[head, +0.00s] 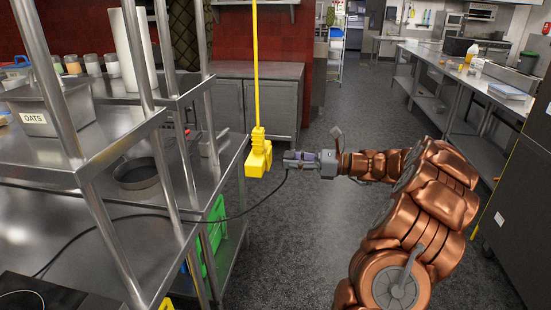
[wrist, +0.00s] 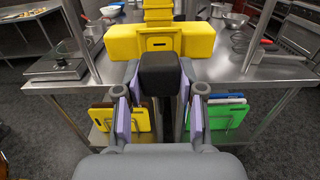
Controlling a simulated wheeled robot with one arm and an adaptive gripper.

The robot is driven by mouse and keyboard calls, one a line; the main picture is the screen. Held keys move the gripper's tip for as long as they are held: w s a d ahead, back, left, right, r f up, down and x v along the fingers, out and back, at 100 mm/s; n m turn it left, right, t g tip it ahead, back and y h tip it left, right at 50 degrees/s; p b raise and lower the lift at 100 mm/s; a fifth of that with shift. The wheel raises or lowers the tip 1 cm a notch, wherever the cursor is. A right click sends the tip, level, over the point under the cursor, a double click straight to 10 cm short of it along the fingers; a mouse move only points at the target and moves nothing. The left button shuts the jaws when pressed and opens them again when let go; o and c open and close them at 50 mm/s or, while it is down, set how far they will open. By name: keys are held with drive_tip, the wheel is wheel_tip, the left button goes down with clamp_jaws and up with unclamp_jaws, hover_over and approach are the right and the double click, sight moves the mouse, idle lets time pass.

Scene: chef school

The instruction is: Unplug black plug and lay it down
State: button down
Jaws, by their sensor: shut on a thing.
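The black plug (wrist: 160,75) is between the fingers of my gripper (wrist: 160,112) in the wrist view, and the gripper is shut on it. In the head view my gripper (head: 296,160) points left at the yellow hanging socket block (head: 257,160), with a narrow gap seeming to show between them. The block's yellow face (wrist: 200,42) is right behind the plug in the wrist view, with a rectangular outline above the plug. The plug's far end is hidden. Its black cable (head: 245,211) sags from the gripper to the steel table at left.
A yellow pole (head: 255,65) holds the block from above. A steel shelf table (head: 205,180) stands at left, with a dark pan (head: 137,175) and green boards (head: 213,240) below. Floor (head: 290,240) beneath my gripper is clear. A long counter (head: 470,85) stands right.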

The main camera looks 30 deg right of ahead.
drive_tip(key=shift+p+v, duration=0.35)
drive_tip(key=shift+v, duration=0.7)
